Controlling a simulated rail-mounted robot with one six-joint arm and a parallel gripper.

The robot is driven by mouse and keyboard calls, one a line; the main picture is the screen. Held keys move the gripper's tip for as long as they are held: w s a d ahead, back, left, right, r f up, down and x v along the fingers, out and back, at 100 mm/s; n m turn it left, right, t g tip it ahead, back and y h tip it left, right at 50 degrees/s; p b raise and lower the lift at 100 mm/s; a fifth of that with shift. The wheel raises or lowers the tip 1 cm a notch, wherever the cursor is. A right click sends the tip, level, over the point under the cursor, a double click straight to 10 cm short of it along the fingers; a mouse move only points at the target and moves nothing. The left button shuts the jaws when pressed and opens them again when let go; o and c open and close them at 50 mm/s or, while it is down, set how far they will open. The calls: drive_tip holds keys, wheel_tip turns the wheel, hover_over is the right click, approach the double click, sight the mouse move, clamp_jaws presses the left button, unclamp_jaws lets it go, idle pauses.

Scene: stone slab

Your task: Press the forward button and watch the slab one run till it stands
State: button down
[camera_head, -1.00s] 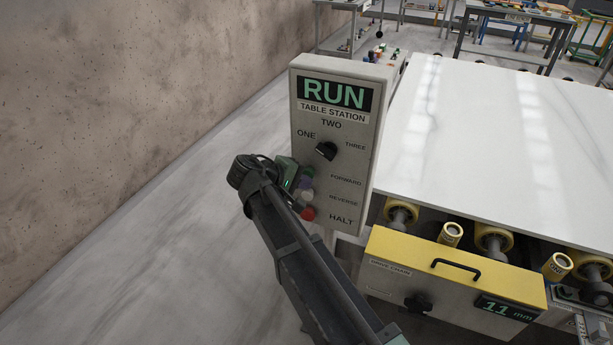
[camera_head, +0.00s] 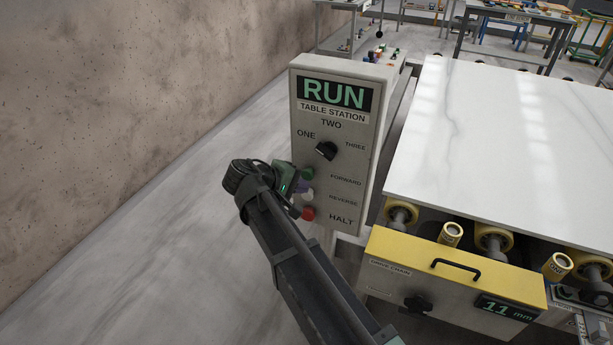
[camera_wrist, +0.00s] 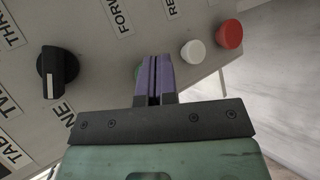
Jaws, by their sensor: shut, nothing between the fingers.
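The control box (camera_head: 353,100) stands left of the slab, and its display (camera_head: 334,93) reads RUN. Its black knob (camera_head: 326,151) also shows in the wrist view (camera_wrist: 57,72), its white mark towards ONE. The green forward button (camera_head: 307,173) is partly hidden behind my fingers in the wrist view (camera_wrist: 138,72). Below it are a white button (camera_head: 307,196) and a red button (camera_head: 308,214). My gripper (camera_head: 303,186) is shut and empty, its purple fingertips (camera_wrist: 155,62) close to the green button; I cannot tell whether they touch. The white veined slab (camera_head: 500,150) lies on rollers.
A yellow-topped drive chain unit (camera_head: 450,268) reading 11 mm stands in front of the slab. Yellow rollers (camera_head: 494,240) show under the slab's front edge. A stone wall (camera_head: 130,90) is at left, with open floor (camera_head: 150,240) before it. Workbenches (camera_head: 515,25) stand behind.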

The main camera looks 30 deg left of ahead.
drive_tip(key=shift+s, duration=0.1)
drive_tip(key=s, duration=0.4)
drive_tip(key=shift+s+d, duration=0.35)
drive_tip(key=shift+d, duration=0.05)
idle(0.5)
drive_tip(key=d+f+m+g+y, duration=0.1)
drive_tip(key=d+f+m+g, duration=0.1)
drive_tip(key=d, duration=1.5)
drive_tip(key=w+d+f+m+g+y, duration=0.1)
drive_tip(key=d+m+g, duration=0.4)
drive_tip(key=d, duration=1.2)
drive_tip(key=w+d+f+m+g+y, duration=0.1)
drive_tip(key=d+f+m+g+y, duration=0.2)
drive_tip(key=d, duration=1.4)
drive_tip(key=f+m, duration=0.2)
drive_tip(key=m, duration=0.2)
drive_tip(key=shift+d+g, duration=0.25)
drive_tip(key=shift+g, duration=0.05)
